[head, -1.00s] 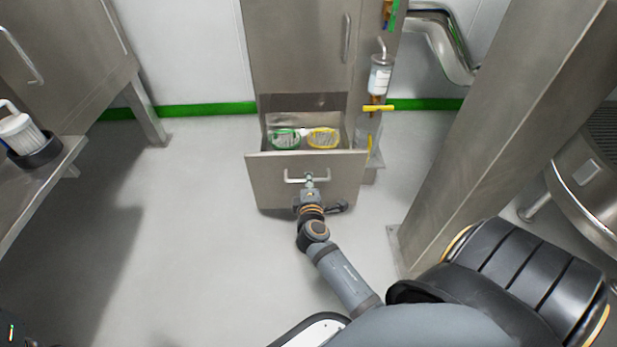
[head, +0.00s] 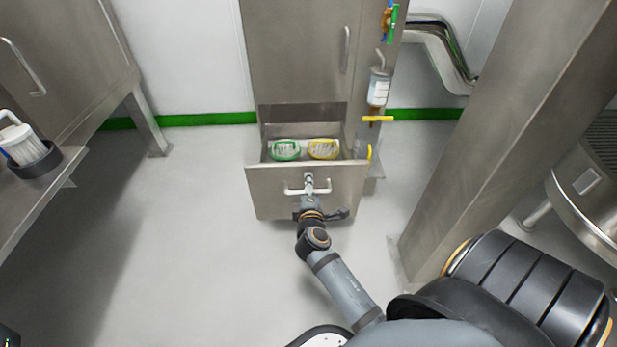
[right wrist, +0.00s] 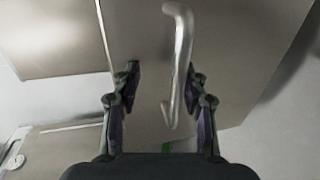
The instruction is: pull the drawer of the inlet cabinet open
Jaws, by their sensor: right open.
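The inlet cabinet (head: 298,50) is a tall steel cabinet at the centre back. Its drawer (head: 270,190) stands pulled out, with a green-rimmed item (head: 285,150) and a yellow-rimmed item (head: 323,149) inside. The drawer's handle (head: 293,191) is a pale bar on its front. My right gripper (head: 309,181) is at the middle of that handle. In the right wrist view my right gripper (right wrist: 164,75) is open, its fingers on either side of the handle (right wrist: 180,60), with gaps visible. My left gripper is not in view.
A steel post (head: 500,130) stands at the right. A steel bench (head: 45,190) with a white filter (head: 22,145) is at the left. A labelled bottle (head: 379,88) and yellow T-handle (head: 378,118) are beside the cabinet. The floor left of the drawer is clear.

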